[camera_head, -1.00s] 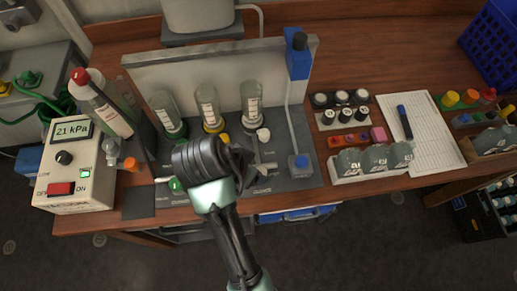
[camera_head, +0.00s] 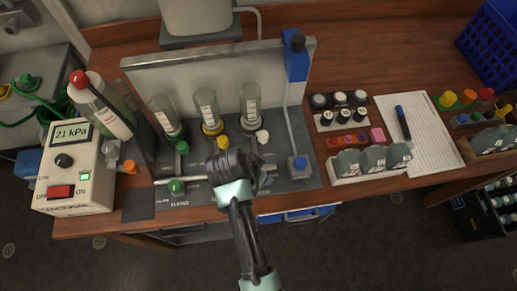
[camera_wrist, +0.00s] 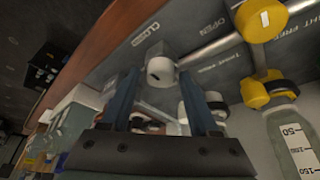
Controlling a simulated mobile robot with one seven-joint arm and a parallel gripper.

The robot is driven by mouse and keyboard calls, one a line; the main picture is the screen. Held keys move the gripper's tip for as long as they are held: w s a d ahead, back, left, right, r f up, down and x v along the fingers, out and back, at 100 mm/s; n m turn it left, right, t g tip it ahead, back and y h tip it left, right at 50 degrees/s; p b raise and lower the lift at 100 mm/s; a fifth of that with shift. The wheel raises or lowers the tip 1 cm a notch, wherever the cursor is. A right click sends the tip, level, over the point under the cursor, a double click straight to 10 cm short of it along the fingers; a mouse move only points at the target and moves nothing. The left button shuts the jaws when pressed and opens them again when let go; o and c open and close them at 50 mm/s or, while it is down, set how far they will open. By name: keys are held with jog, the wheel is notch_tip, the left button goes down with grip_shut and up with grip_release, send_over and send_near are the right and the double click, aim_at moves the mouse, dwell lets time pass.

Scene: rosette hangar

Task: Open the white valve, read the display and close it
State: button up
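The white valve's round white knob (camera_wrist: 161,71) shows in the wrist view between my fingertips, near the "CLOSED" lettering. A paler valve body (camera_wrist: 207,105) lies behind my right finger. In the head view a white knob (camera_head: 262,136) shows at the foot of the right glass cylinder; my gripper hides the front of that valve. My gripper (camera_wrist: 158,80) is open, its two fingers apart and pointing at the white knob; I cannot tell whether they touch it. In the head view my gripper (camera_head: 262,180) is low over the panel. The display (camera_head: 72,132) reads 21 kPa.
The yellow valve (camera_wrist: 265,20) is close by in the wrist view. The green valve (camera_head: 176,186) is left of my gripper. A blue-capped post (camera_head: 298,60) and blue-knobbed block (camera_head: 300,165) stand right. The pump box (camera_head: 75,175) has a red switch and lit green lamp.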

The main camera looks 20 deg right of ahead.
grip_shut()
jog(key=n+p, duration=0.1)
jog(key=n+t+p, duration=0.1)
jog(key=n+p, duration=0.1)
jog(key=shift+s+d+r+y, duration=0.1)
jog(key=shift+r+y, duration=0.1)
jog(key=shift+y, duration=0.2)
jog(key=n+y+p, duration=0.1)
jog(key=n, duration=0.2)
jog(key=n+t+p, duration=0.1)
jog(key=n+p, duration=0.1)
jog(key=n, duration=0.1)
jog(key=shift+d+y, duration=0.15)
jog(key=shift+y, duration=0.25)
jog(key=n, duration=0.2)
jog(key=n+y, duration=0.1)
jog(key=n, duration=0.1)
jog(key=shift+d+f+y+p, duration=0.1)
jog(key=shift+f+y+p, duration=0.05)
jog(key=shift+y+p, duration=0.15)
jog(key=shift+d+n+y+b, duration=0.1)
jog(key=shift+n+y+b, duration=0.55)
jog(key=shift+n, duration=1.75)
jog(key=shift+y, duration=0.25)
